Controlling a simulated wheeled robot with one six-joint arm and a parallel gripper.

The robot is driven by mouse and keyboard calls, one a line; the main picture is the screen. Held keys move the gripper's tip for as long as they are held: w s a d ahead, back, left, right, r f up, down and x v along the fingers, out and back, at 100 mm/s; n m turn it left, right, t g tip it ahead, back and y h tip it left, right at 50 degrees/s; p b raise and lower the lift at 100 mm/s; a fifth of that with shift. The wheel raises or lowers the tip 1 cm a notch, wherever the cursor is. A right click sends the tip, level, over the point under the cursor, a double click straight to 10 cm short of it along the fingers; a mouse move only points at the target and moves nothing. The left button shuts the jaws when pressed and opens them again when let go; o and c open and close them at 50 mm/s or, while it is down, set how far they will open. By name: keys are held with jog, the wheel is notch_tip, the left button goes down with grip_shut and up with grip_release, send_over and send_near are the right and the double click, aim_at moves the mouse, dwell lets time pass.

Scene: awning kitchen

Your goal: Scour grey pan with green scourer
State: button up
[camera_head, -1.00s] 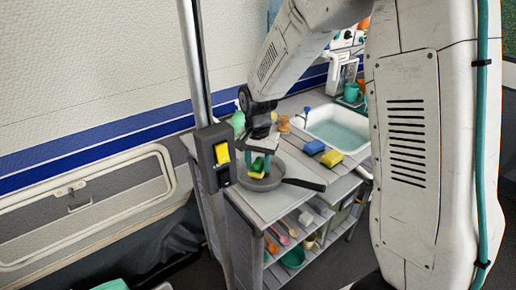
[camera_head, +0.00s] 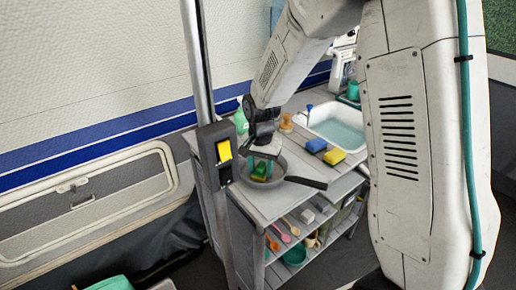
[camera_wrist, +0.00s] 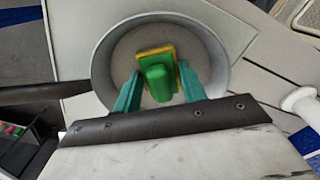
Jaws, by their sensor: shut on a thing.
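The grey pan (camera_head: 281,165) sits on the counter of the kitchen cart, its dark handle pointing right in the head view. In the wrist view the round pan (camera_wrist: 103,60) fills the middle, its handle to the left. The green scourer (camera_head: 259,171) has a yellow edge layer and is inside the pan. In the wrist view the scourer (camera_wrist: 158,80) lies between the teal fingers of my gripper (camera_wrist: 158,85), which is shut on its green grip. My gripper (camera_head: 263,160) points down into the pan. Whether the scourer presses the pan floor is hard to tell.
A blue sponge (camera_head: 316,145) and a yellow sponge (camera_head: 334,156) lie right of the pan, before the sink (camera_head: 338,128). An orange item (camera_head: 286,122) and a green bottle (camera_head: 240,121) stand behind. A grey post (camera_head: 197,60) rises in front left.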

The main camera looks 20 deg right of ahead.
jog(key=shift+s+a+r, duration=0.15)
jog(key=shift+a, duration=0.05)
jog(key=shift+r, duration=4)
